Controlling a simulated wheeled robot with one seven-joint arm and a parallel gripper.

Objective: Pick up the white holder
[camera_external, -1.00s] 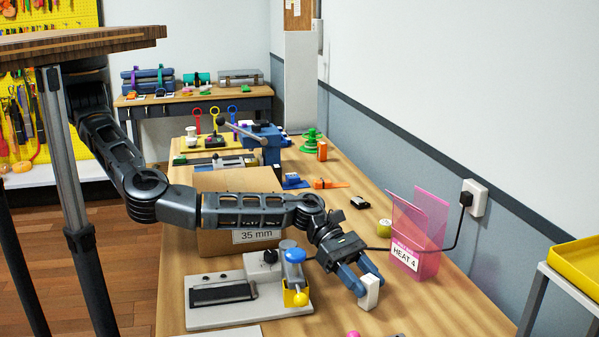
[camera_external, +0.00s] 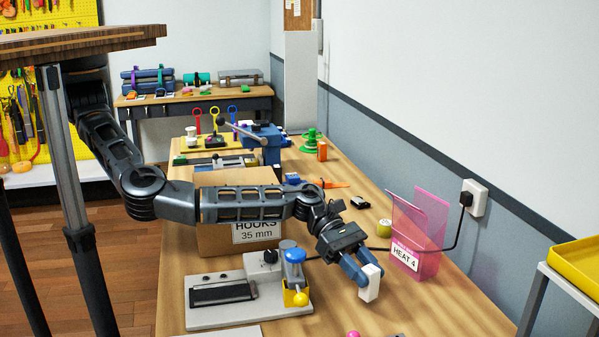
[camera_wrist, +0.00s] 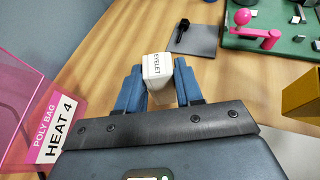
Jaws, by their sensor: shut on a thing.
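The white holder (camera_external: 370,284) is a small white block held between the blue fingers of my gripper (camera_external: 362,276), over the right part of the wooden table. In the wrist view the holder (camera_wrist: 158,72) shows the word "EYELET" on its face. The blue fingers of my gripper (camera_wrist: 160,88) press on it from both sides. The holder appears to be a little above the table top.
A pink clear bin (camera_external: 418,240) labelled "HEAT 4" stands right of my gripper. A grey sealer-like device (camera_external: 220,310) with a blue knob is at left, before a cardboard box (camera_external: 212,240). A black cord runs across the table (camera_external: 440,310).

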